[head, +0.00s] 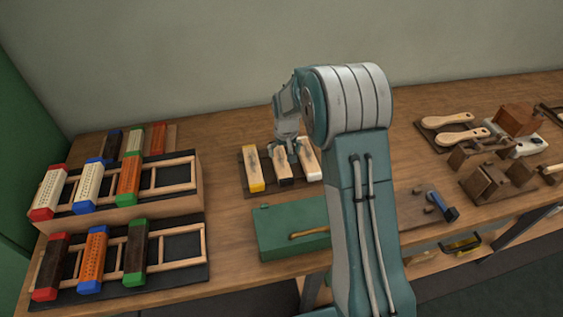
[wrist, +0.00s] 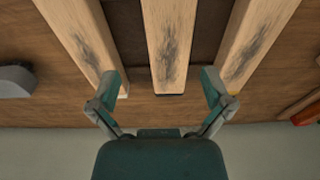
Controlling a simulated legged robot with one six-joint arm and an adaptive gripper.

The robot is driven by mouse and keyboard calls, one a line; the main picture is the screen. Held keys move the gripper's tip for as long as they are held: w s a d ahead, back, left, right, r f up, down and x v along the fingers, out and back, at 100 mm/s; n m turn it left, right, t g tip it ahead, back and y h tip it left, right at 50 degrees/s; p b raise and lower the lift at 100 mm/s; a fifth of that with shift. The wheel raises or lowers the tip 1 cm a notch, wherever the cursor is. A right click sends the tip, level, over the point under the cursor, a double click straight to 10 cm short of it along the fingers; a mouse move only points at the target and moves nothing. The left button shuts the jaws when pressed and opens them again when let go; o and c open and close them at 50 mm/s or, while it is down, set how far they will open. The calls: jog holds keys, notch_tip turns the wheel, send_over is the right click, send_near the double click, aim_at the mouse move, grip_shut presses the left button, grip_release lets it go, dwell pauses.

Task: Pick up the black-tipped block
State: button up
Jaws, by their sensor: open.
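Three pale wooden blocks lie side by side on a dark mat (head: 243,180) in the middle of the bench. The black-tipped block (head: 283,172) is the middle one, between the yellow-tipped block (head: 253,168) on the left and a pale-tipped block (head: 310,160) on the right. My gripper (head: 285,150) is over the far part of the black-tipped block. In the wrist view, my gripper (wrist: 161,85) is open, with one finger on each side of the black-tipped block (wrist: 168,42), which has a dark smudge. I cannot tell how far down the fingers reach.
The neighbouring blocks sit close to each finger. A green box (head: 290,229) stands in front of the mat. Racks with coloured-ended blocks (head: 128,180) stand at left. Wooden brushes (head: 455,137) and tools lie at right. My arm hides part of the bench.

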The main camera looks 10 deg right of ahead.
aim_at(280, 159)
jog(key=f, duration=0.1)
jog(key=w+a+f, duration=0.1)
jog(key=f, duration=0.2)
jog(key=shift+w+a+f, duration=0.15)
jog(key=shift+a+f, duration=0.1)
jog(key=shift+d+f, duration=0.2)
jog(key=shift+f, duration=0.1)
jog(key=shift+d, duration=0.15)
jog(key=shift+c, duration=0.3)
jog(key=c, duration=1.2)
